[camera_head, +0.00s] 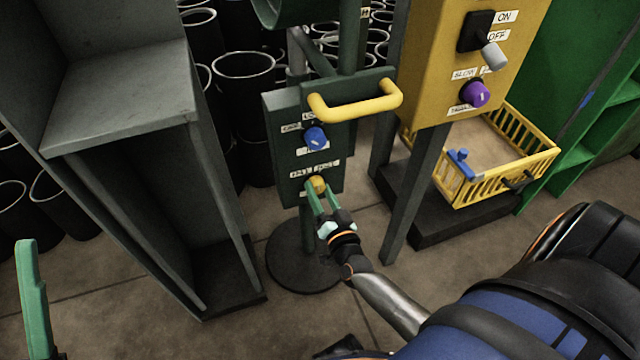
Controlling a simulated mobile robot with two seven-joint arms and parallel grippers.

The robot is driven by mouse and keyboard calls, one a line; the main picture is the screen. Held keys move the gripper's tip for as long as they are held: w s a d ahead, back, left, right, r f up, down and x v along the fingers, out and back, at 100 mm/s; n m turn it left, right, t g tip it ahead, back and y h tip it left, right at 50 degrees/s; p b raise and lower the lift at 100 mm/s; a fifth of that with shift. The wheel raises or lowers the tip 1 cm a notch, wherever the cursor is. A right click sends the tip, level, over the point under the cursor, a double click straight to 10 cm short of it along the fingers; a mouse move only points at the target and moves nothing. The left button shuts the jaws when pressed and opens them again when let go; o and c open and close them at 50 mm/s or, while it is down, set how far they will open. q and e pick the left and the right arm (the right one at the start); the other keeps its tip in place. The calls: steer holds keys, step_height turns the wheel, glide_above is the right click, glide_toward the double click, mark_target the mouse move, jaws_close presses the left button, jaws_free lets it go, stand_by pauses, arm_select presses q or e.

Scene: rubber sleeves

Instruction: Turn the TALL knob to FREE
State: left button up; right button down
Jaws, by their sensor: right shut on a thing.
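A dark green control panel (283,160) stands upright on a post with a round base. It carries a blue knob (316,138) above and a yellow knob (317,183) below, each with small white labels that are too small to read surely. My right gripper (316,192) reaches up from below and is shut on the yellow knob, its green fingers at the knob's sides. Which way that knob's pointer faces cannot be told. Of my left gripper (29,285) only a green finger shows at the lower left, apart from everything.
A yellow handle (355,102) juts out above the knobs. A yellow box (440,70) with a switch and purple knob stands at right, over a yellow basket (500,178). A grey shelf (130,100) stands close at left. Black bins (244,90) fill the back.

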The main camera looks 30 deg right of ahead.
steer(key=shift+w+r+n+p, duration=0.1)
steer(key=shift+r+n+p, duration=0.15)
steer(key=shift+n+p, duration=0.9)
steer(key=shift+n, duration=0.65)
steer(key=shift+f+n+p, duration=0.15)
steer(key=shift+n+p, duration=0.5)
steer(key=shift+n, duration=0.55)
arm_select(q)
steer(key=w+a+f+n+g+y, duration=0.1)
steer(key=w+f+n+g+y, duration=0.1)
steer(key=f, duration=0.5)
steer(key=w+f+n+g+y, duration=0.1)
steer(key=w+f+n+y, duration=0.4)
steer(key=f+y, duration=0.2)
steer(key=shift+a+g, duration=0.35)
steer(key=shift+g, duration=0.05)
arm_select(e)
steer(key=shift+n, duration=0.3)
steer(key=shift+c, duration=1.6)
jaws_free()
steer(key=shift+f, duration=0.1)
arm_select(q)
steer(key=shift+w, duration=0.1)
arm_select(e)
steer(key=shift+s, duration=0.2)
